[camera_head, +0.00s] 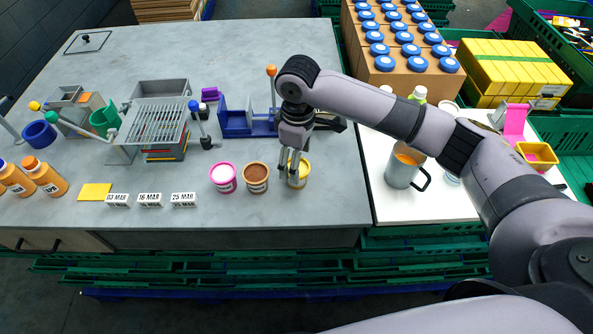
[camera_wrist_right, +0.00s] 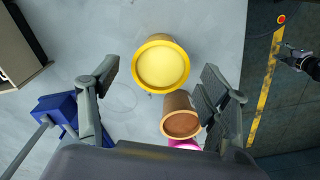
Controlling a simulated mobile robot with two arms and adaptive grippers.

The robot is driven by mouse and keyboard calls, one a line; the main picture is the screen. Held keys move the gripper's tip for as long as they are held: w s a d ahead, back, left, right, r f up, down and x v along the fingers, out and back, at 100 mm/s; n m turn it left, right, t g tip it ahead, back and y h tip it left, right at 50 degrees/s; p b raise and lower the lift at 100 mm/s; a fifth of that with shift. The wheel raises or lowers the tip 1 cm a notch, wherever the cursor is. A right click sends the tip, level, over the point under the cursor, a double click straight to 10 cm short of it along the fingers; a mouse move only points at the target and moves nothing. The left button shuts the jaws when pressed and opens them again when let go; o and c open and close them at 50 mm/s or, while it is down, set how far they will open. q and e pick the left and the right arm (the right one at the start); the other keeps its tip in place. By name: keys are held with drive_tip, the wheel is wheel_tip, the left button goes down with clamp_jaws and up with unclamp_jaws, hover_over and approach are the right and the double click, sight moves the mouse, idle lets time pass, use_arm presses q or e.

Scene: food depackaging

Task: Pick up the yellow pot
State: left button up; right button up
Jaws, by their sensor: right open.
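The yellow pot (camera_head: 299,174) stands upright on the grey table, at the right end of a row of three small pots. In the right wrist view the yellow pot (camera_wrist_right: 162,65) shows from above, with a yellow rim and pale yellow top. My right gripper (camera_head: 294,170) is above the yellow pot, pointing down and partly covering it. In the wrist view its open fingers (camera_wrist_right: 156,85) are apart on either side, with the yellow pot ahead between them and nothing held. My left gripper is not in view.
A brown pot (camera_head: 256,177) stands close to the left of the yellow one, and a pink-rimmed pot (camera_head: 223,177) beyond it. A blue holder (camera_head: 235,124) is behind. Date cards (camera_head: 150,200) lie left. A grey jug (camera_head: 402,168) stands on the white surface at right.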

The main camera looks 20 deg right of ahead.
wheel_tip(320, 180, down, 2)
drive_tip(key=shift+s+p, duration=0.1)
drive_tip(key=shift+p, duration=0.45)
wheel_tip(320, 180, down, 3)
drive_tip(key=shift+a+f+p, duration=0.1)
drive_tip(key=shift+f+p, duration=0.1)
drive_tip(key=shift+p, duration=0.2)
drive_tip(key=shift+f, duration=0.15)
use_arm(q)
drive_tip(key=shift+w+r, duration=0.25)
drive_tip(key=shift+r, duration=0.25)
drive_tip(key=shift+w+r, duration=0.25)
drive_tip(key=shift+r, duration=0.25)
use_arm(e)
drive_tip(key=shift+c, duration=0.6)
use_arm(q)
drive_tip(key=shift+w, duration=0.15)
use_arm(e)
drive_tip(key=c, duration=1.1)
drive_tip(key=shift+c, duration=0.4)
